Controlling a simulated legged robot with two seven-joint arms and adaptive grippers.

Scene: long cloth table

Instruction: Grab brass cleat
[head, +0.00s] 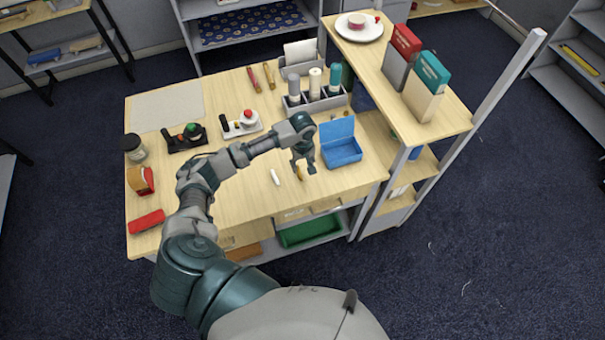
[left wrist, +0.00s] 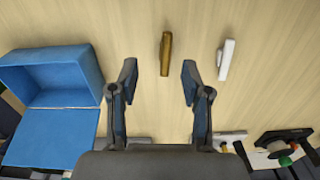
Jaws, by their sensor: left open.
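The brass cleat (left wrist: 166,54) is a small brownish-gold bar lying on the wooden table. In the left wrist view it lies just beyond the fingertips, roughly in line with the gap between them. In the head view the cleat (head: 299,174) shows as a small yellowish piece just below my left gripper (head: 303,168). The left gripper, also in the left wrist view (left wrist: 158,82), is open, with nothing between its fingers. I cannot tell its exact height above the table. My right gripper is not in view.
A white bar (left wrist: 226,59) lies beside the cleat. An open blue box (head: 343,151) stands right of the gripper. A holder with bottles (head: 318,102), black (head: 186,140) and white (head: 240,124) devices and a red stapler-like item (head: 147,221) are also on the table (head: 240,185).

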